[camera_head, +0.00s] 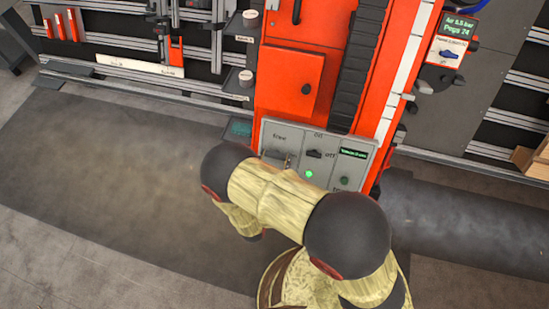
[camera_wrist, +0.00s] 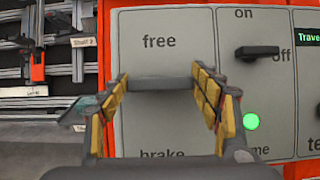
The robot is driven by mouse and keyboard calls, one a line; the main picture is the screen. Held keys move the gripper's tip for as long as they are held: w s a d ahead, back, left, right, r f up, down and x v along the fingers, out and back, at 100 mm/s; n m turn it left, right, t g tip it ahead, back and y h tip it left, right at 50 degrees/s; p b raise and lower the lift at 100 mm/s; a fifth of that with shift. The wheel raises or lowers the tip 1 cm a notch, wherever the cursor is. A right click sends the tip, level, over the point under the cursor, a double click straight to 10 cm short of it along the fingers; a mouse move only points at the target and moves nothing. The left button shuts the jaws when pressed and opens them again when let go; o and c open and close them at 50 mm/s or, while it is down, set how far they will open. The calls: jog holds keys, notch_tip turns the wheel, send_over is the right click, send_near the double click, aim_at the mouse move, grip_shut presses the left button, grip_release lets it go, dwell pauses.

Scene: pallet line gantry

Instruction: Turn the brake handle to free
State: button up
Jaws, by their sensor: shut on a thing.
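In the wrist view, the brake handle (camera_wrist: 163,84) is a dark grey bar lying about level across the left section of a grey control panel (camera_wrist: 188,25). The word "free" stands above it and "brake" below it. My gripper (camera_wrist: 163,88), with yellow pads, has one finger at each end of the bar and is shut on it. In the head view, the panel (camera_head: 325,177) is on the front of the orange machine. There my arm covers part of its lower left, and the handle and fingertips are hard to make out.
To the right of the handle is a dark on/off knob (camera_wrist: 257,52), with a lit green lamp (camera_wrist: 251,121) below it. An orange door (camera_head: 292,80) is above the panel. Open floor (camera_head: 90,190) is at left.

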jog(key=shift+c, duration=0.8)
jog(key=shift+m, duration=0.3)
jog(key=m+g+h, duration=0.1)
jog(key=m+h, duration=0.1)
jog(key=m, duration=0.2)
jog(key=shift+a+m+b, duration=0.1)
jog(key=shift+m+b, duration=0.25)
jog(key=shift+m, duration=0.05)
jog(key=m+g+h, duration=0.1)
jog(key=m, duration=0.2)
jog(key=m+g+h, duration=0.1)
jog(key=m+g, duration=0.1)
jog(key=m, duration=0.1)
jog(key=shift+w+m, duration=0.1)
jog(key=shift+m, duration=0.3)
jog(key=m+g, duration=0.1)
jog(key=m, duration=0.1)
jog(key=m+g, duration=0.2)
jog(key=m, duration=0.1)
jog(key=shift+r+h+b, duration=0.1)
jog(key=shift+h+b, duration=0.2)
jog(key=shift+m+g, duration=0.8)
jog(key=shift+m, duration=1.3)
jog(key=o, duration=1.2)
jog(key=shift+c, duration=0.2)
